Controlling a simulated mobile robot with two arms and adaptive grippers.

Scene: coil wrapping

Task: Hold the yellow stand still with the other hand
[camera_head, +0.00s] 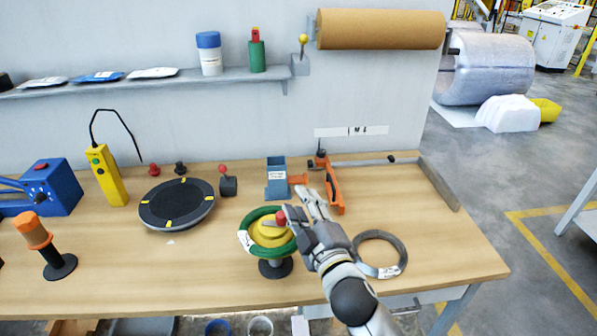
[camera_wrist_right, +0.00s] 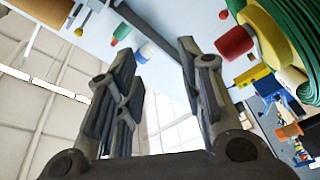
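The yellow stand (camera_head: 269,234) is upright on the bench, with a black base and a red knob (camera_head: 281,218). A green coil (camera_head: 247,240) with a white label sits around it. In the right wrist view, the red knob (camera_wrist_right: 235,42), yellow stand (camera_wrist_right: 266,32) and green coil (camera_wrist_right: 293,38) show at the upper right. My right gripper (camera_head: 306,200) is just right of the stand, its fingers pointing to the back of the bench. In the right wrist view (camera_wrist_right: 162,72) its fingers are apart with nothing between them. My left gripper is not in view.
A grey coil (camera_head: 380,253) lies right of my right arm. An orange clamp (camera_head: 330,182) and a blue holder (camera_head: 277,178) stand behind the gripper. A black turntable (camera_head: 177,203) is to the left, and an orange-handled tool (camera_head: 38,236) stands farther left.

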